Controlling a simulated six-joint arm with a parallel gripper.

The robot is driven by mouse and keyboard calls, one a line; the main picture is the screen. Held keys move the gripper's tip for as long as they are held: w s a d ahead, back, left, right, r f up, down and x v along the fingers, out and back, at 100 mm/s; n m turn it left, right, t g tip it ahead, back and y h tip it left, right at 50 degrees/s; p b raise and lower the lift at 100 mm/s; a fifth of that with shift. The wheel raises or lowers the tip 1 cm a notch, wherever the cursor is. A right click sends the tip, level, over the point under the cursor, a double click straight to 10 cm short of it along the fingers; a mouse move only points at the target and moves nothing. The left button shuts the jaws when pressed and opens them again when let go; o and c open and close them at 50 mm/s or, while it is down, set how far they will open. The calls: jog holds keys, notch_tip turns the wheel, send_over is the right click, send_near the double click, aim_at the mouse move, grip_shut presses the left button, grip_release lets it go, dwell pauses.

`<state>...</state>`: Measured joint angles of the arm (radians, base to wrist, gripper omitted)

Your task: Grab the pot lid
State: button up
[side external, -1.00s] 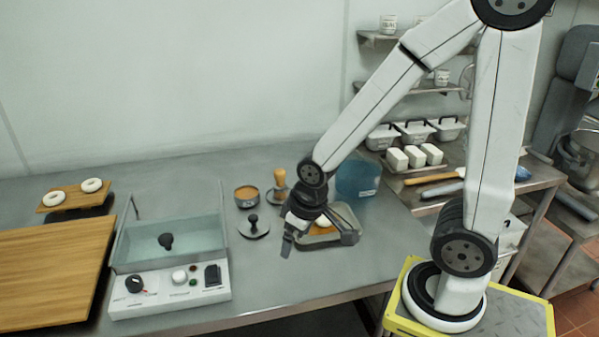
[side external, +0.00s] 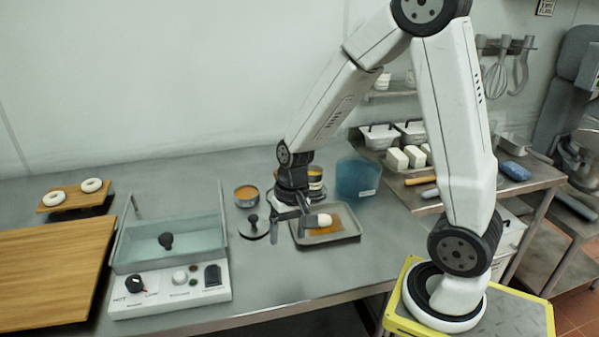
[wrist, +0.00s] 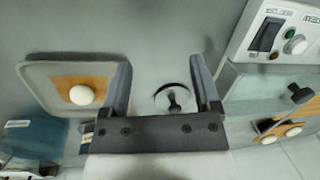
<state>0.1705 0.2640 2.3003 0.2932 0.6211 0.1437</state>
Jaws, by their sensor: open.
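The pot lid (side external: 249,232) is a flat grey disc with a black knob. It lies on the steel counter left of my gripper in the side view. My gripper (side external: 289,222) is open and empty, above the counter between the lid and the tray. In the wrist view the lid (wrist: 163,97) shows between the two spread fingers of my gripper (wrist: 160,80), nearer the right finger. Its lower edge is partly hidden by the gripper body. The fingers do not appear to touch it.
A grey tray (side external: 335,238) with a white ball on an orange-brown sheet lies right of my gripper. An orange-filled bowl (side external: 246,193) sits behind the lid, and a blue tub (side external: 357,178) behind the tray. The front counter is clear.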

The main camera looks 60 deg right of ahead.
aim_at(254, 216)
jog(key=w+d+f+m+y, duration=0.1)
jog(key=w+m+y, duration=0.1)
jog(key=m, duration=0.1)
jog(key=w+d+f+m+y, duration=0.1)
jog(key=w+d+m+y, duration=0.1)
jog(key=m, duration=0.1)
jog(key=w+d+f+m+y, duration=0.1)
jog(key=w+m, duration=0.1)
jog(key=w, duration=0.1)
jog(key=shift+d+f+m+y, duration=0.1)
jog(key=shift+d+m+y, duration=0.05)
jog(key=shift+m+y, duration=0.25)
jog(key=w+d+m+t+y, duration=0.1)
jog(key=d+m, duration=0.1)
jog(key=w+d+f+m+t+y, duration=0.1)
jog(key=w+d+m+y, duration=0.1)
jog(key=w+d+m+t+y, duration=0.1)
jog(key=w+d+m+t, duration=0.1)
jog(key=shift+w+d+f, duration=0.25)
jog(key=shift+f, duration=0.1)
jog(key=shift+w+d+m+t+y, duration=0.3)
jog(key=shift+d+m+t+y, duration=0.15)
jog(key=shift+d, duration=0.2)
jog(key=shift+a, duration=0.1)
jog(key=shift+x, duration=1.3)
jog(key=shift+f, duration=0.1)
jog(key=shift+x, duration=2.5)
jog(key=shift+c, duration=0.2)
grip_shut()
